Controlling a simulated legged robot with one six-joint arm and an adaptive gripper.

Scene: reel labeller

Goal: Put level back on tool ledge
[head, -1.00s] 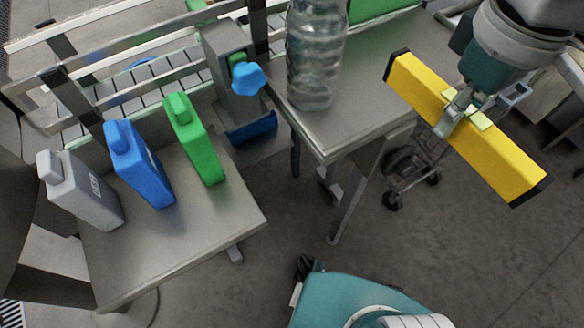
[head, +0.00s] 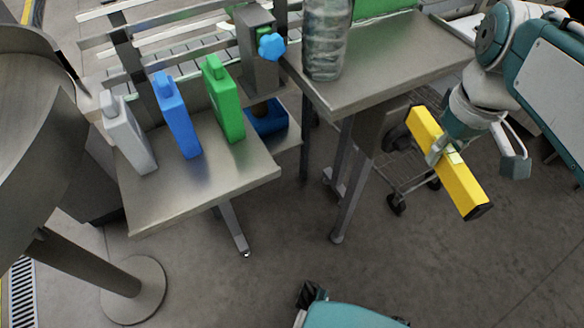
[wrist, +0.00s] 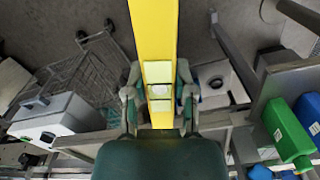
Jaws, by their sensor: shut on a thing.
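The level is a long yellow bar with black ends (head: 468,187). My gripper (head: 446,152) is shut on it near its middle. It hangs in the air over the floor, right of the metal table, tilted down to the right in the head view. In the wrist view the level (wrist: 153,30) runs from the top edge down between my fingers (wrist: 160,95), with a pale vial window at the grip. I cannot tell which surface is the tool ledge.
A steel shelf (head: 215,190) at the left bears a grey jug (head: 127,135), a blue jug (head: 177,115) and a green jug (head: 224,100). A large clear bottle (head: 326,40) stands on the steel table (head: 390,65). A wire cart (head: 405,170) stands behind the level. The floor in front is open.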

